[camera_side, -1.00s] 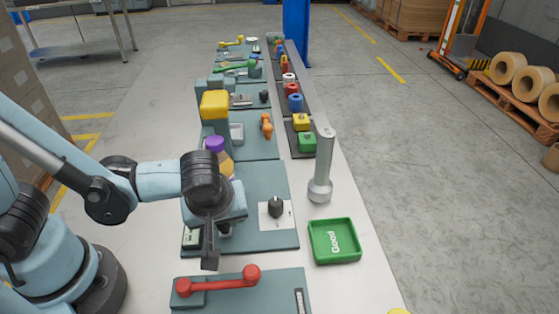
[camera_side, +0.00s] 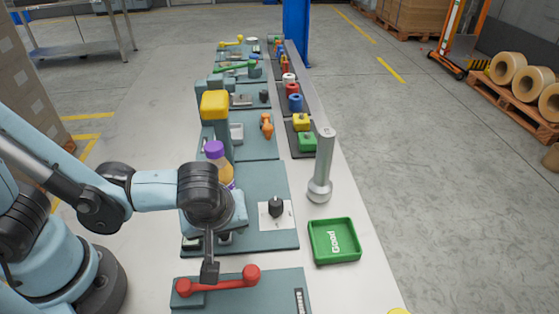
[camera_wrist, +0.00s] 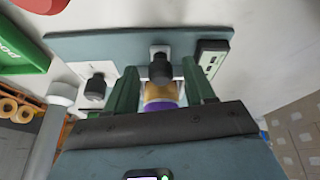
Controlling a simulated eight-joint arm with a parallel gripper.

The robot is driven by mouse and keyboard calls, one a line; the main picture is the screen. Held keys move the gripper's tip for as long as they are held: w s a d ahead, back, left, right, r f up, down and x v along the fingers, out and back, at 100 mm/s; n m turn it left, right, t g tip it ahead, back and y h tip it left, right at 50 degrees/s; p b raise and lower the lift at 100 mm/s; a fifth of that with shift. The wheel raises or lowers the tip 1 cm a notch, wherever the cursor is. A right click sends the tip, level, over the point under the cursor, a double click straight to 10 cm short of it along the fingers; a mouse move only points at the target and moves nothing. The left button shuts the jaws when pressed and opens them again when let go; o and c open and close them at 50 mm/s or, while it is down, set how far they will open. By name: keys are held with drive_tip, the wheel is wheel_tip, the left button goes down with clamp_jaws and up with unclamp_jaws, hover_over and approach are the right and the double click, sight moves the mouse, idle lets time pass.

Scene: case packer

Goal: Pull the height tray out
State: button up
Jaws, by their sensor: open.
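My gripper (camera_wrist: 162,90) is open above a teal station plate (camera_side: 262,180), its two fingers apart in the wrist view. Between them, a black knob (camera_wrist: 160,68) on a small white plate shows beyond an amber bottle with a purple cap (camera_wrist: 160,97). I cannot tell whether the fingers touch anything. In the side view my gripper (camera_side: 210,268) hangs at the plate's near left and hides that knob. A second black knob (camera_side: 276,207) stands on a white dial plate to the right. No part can be surely told as the height tray.
A red lever handle (camera_side: 218,284) lies on a nearer plate close to my fingers. A green "Good" tray (camera_side: 335,222) and a grey post (camera_side: 322,165) stand to the right. A small display panel (camera_wrist: 208,60) sits beside the knob. More stations line the table beyond.

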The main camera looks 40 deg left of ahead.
drive_tip(key=shift+r, duration=0.1)
drive_tip(key=v, duration=1.2)
drive_tip(key=shift+a, duration=0.1)
idle(0.3)
drive_tip(key=shift+x, duration=6.1)
drive_tip(key=shift+s, duration=0.1)
